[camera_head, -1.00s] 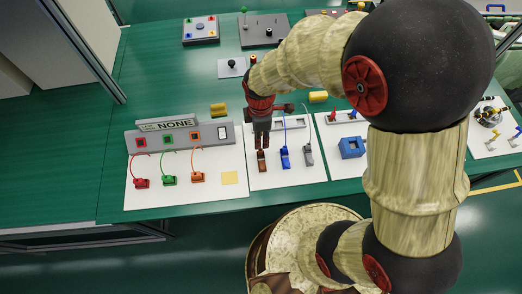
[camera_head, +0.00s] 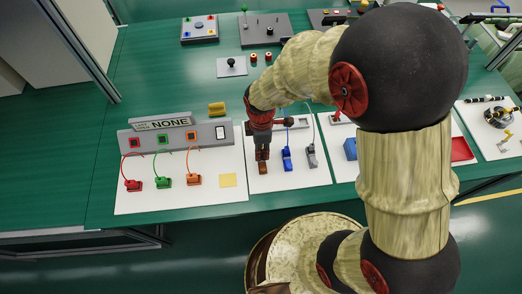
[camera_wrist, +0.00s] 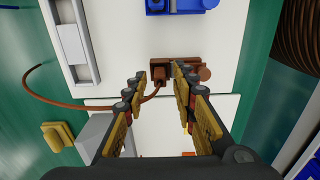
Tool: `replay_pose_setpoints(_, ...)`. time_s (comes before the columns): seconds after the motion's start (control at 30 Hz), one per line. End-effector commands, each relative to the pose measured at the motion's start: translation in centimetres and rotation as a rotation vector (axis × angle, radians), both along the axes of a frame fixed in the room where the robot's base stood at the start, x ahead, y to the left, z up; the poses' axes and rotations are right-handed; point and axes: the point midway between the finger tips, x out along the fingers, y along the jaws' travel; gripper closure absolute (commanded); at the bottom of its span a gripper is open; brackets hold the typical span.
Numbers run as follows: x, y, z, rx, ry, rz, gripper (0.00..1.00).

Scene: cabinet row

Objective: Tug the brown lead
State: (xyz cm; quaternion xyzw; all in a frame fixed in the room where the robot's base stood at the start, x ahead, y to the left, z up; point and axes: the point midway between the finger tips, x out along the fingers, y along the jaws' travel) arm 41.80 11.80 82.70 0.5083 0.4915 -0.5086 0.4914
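The brown lead (camera_wrist: 75,103) curves across the wrist view from the far left to a brown plug (camera_wrist: 190,67) lying on a white board (camera_wrist: 225,40). My gripper (camera_wrist: 161,80) is open, pointing down, with its two fingertips on either side of the lead's end at the plug. The lead passes by the left finger, which partly hides it. I cannot tell whether the fingers touch it. In the head view my gripper (camera_head: 262,165) stands over the brown plug and mostly hides it.
To the right are a blue plug (camera_head: 287,160) and a grey plug (camera_head: 312,157) with their leads. A yellow block (camera_head: 217,108) lies behind.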

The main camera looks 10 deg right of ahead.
Motion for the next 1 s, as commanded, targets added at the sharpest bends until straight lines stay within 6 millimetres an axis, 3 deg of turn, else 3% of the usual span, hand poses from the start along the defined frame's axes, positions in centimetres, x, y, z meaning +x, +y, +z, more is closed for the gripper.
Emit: replay_pose_setpoints(1.0,0.01,0.00,0.02,0.000,0.000,0.000,1.00)
